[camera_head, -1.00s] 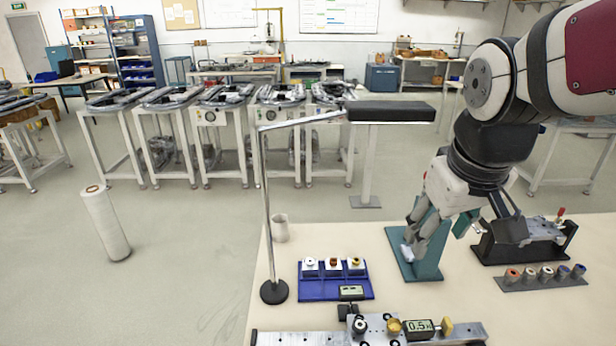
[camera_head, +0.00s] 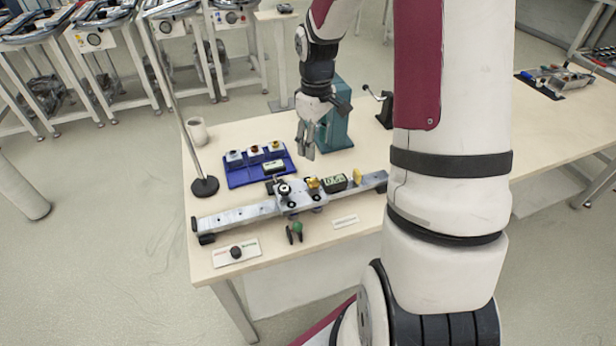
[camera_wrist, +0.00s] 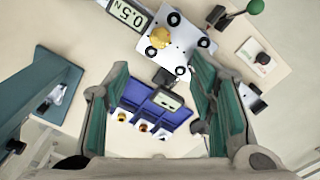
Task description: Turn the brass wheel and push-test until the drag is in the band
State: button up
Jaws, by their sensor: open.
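The brass wheel (camera_head: 313,183) sits on top of the silver carriage (camera_head: 296,197), which is on a long metal rail (camera_head: 238,213). In the wrist view the wheel (camera_wrist: 160,37) shows near the top centre. A dark gauge (camera_head: 335,182) stands beside the wheel; in the wrist view its display (camera_wrist: 124,12) reads 0.5 N. A yellow piece (camera_head: 357,175) stands right of the gauge. My gripper (camera_head: 306,152) points down, open and empty, above the table behind the rail. It is apart from the wheel. In the wrist view the blue tray shows between its fingers.
The blue tray (camera_head: 238,178) holds three white blocks, with a small display (camera_head: 274,167) at its front. A teal stand (camera_head: 336,125) is right behind my gripper. A pole on a round black base (camera_head: 205,186) stands left. A black knob plate (camera_head: 236,252) lies in front.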

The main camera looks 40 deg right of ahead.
aim_at(314, 182)
notch_tip(314, 182, down, 13)
jog(key=shift+r+p, duration=0.1)
jog(key=shift+p, duration=0.2)
jog(key=shift+c, duration=0.6)
jog(key=c, duration=1)
